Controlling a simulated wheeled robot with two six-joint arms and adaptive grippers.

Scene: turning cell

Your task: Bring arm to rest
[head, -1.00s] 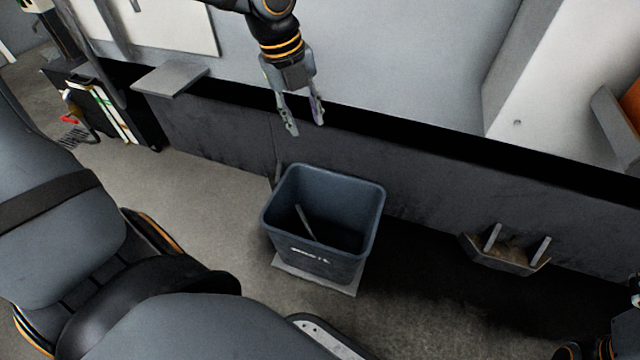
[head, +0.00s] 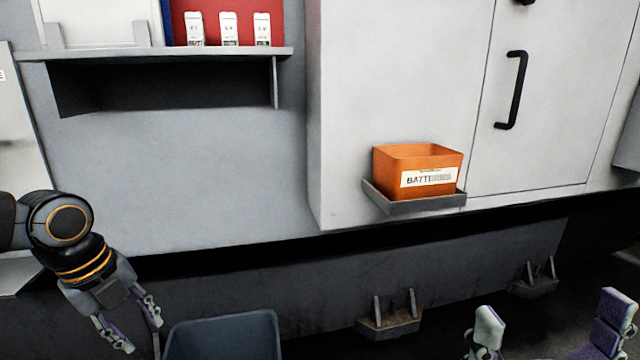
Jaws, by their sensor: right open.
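My left arm comes in from the left edge. Its gripper (head: 140,335) points down at the lower left with its fingers apart and nothing between them. It shows just left of a dark blue-grey bin (head: 222,338), whose lower part is cut off by the bottom edge. My right gripper (head: 549,325) shows at the lower right, with two widely spread fingers and nothing between them. The rest of the right arm is out of view.
An orange box labelled BATTERIES (head: 418,180) stands on a small grey shelf (head: 415,206). A wall shelf (head: 160,54) at the upper left holds several items. A cabinet handle (head: 513,90) sticks out at the right. Low brackets (head: 391,320) stand along the dark base.

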